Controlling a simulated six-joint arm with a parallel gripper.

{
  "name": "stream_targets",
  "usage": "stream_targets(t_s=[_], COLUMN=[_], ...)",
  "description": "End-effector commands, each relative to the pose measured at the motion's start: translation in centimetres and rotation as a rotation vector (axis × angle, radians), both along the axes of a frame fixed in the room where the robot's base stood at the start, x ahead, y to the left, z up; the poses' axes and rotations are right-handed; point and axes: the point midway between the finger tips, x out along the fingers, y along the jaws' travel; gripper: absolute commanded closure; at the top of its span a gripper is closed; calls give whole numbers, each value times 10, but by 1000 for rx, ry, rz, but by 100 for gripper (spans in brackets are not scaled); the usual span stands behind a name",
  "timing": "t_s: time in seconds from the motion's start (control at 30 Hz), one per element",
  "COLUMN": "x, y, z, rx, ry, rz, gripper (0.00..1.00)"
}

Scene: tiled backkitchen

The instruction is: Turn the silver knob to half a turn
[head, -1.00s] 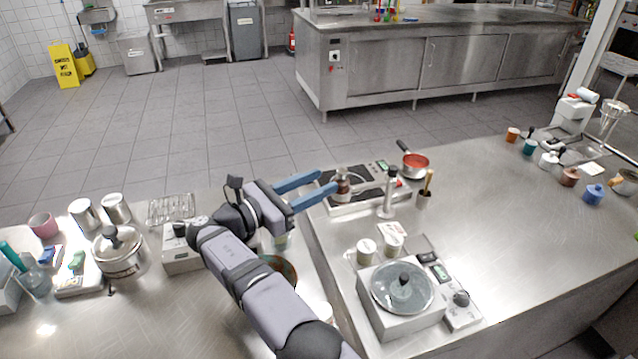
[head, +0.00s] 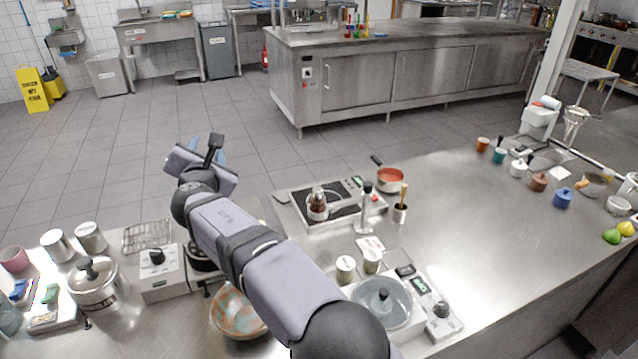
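I cannot tell for certain which knob is the silver one. A dark-topped knob (head: 441,309) stands on the small control box at the front right, beside a round grey plate. A black knob (head: 156,257) sits on a light box at the left. My gripper (head: 206,150) is up at the left centre, above and beyond the counter's far edge, apart from all of these knobs. Its blue fingers are mostly hidden behind my wrist; the visible bits stand apart, with nothing seen between them.
A patterned bowl (head: 238,312) lies beside my arm. A lidded pot (head: 95,284) and cans stand at the left. The right counter middle is clear.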

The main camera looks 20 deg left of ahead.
Motion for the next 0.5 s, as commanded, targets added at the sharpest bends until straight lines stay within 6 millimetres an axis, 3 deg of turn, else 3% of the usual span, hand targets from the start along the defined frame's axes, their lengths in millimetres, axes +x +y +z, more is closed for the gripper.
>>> stream_targets(t_s=[0.13,0.2,0.3,0.5], x=[-34,-43,-61,-91], y=[19,22,26,25], z=[20,-11,-37,-67], rx=[102,147,238,504], ry=[97,248,442,851], rz=[180,200,231,242], gripper=[61,61,61,61])
